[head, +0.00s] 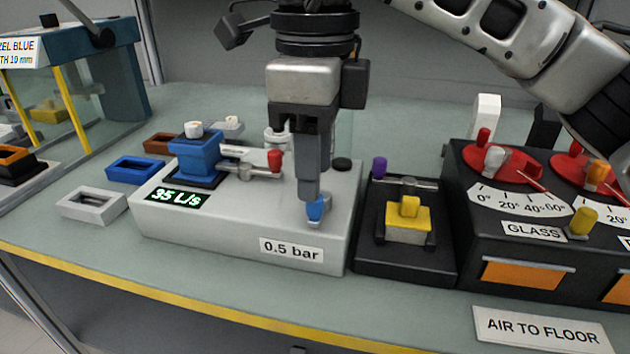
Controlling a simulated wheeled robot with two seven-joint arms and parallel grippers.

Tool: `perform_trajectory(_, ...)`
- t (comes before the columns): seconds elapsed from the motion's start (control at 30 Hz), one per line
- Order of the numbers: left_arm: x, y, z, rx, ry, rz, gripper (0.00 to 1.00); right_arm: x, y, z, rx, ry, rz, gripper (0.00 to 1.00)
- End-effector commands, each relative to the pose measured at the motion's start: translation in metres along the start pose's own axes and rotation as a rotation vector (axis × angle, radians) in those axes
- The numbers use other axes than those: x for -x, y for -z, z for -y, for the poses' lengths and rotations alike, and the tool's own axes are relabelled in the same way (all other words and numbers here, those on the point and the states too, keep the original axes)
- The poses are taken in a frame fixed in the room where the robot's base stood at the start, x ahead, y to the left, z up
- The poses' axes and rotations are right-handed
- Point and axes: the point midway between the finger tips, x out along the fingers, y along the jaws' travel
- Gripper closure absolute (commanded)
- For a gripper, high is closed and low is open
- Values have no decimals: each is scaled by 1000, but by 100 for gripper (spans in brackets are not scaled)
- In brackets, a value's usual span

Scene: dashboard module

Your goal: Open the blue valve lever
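The blue valve lever (316,209) stands near the front right of the light grey module box (230,225). Only its blue tip and a bit of metal below show, at the bottom of my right gripper (312,192). My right gripper points straight down at the lever, its fingertips at the blue tip. The fingers overlap from this side, so I cannot tell whether they are closed on it. Their contact with the lever is partly hidden. My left gripper is not in view.
A red-tipped lever (275,160) and a blue block (196,155) sit on the same box, left of the gripper. A black unit with a purple-tipped lever (380,168) stands close on the right. The dial panel (475,240) is farther right.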

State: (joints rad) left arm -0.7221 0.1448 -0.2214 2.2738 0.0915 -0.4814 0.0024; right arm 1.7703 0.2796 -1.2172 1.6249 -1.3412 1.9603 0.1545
Motion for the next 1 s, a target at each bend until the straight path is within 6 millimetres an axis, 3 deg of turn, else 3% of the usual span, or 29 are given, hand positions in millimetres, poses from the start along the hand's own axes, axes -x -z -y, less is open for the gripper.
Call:
perform_trajectory(0.2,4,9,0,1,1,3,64,61,0,0,-1,5,2,61)
perform_trajectory(0.43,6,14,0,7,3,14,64,104,0,0,0,4,1,61)
perform_trajectory(0.63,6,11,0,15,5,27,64,119,0,0,1,0,0,61)
perform_trajectory(1.0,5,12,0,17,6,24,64,120,0,0,2,0,1,61)
